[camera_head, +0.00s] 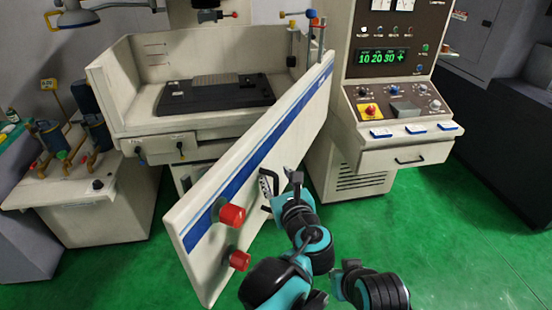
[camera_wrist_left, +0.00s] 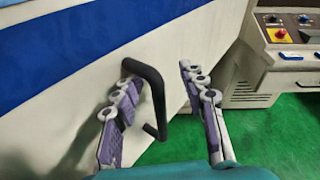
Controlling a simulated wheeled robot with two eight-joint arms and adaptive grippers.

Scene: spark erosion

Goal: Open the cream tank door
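The cream tank door (camera_head: 262,150), with a blue stripe, stands swung out from the tank (camera_head: 120,85) at an angle, its near end toward me. Its black handle (camera_head: 268,192) is on the outer face; it also shows in the left wrist view (camera_wrist_left: 157,100). My left gripper (camera_head: 279,182) is at the handle. In the left wrist view its fingers (camera_wrist_left: 160,105) are apart, with the handle's bar between them and a gap to the right finger. Whether the left finger touches the handle I cannot tell.
Two red knobs (camera_head: 233,215) stick out near the door's free end. A control console (camera_head: 390,100) with a drawer (camera_head: 405,155) stands right of the door. A side bench (camera_head: 75,195) with pumps stands at left. Green floor (camera_head: 450,230) is clear at right.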

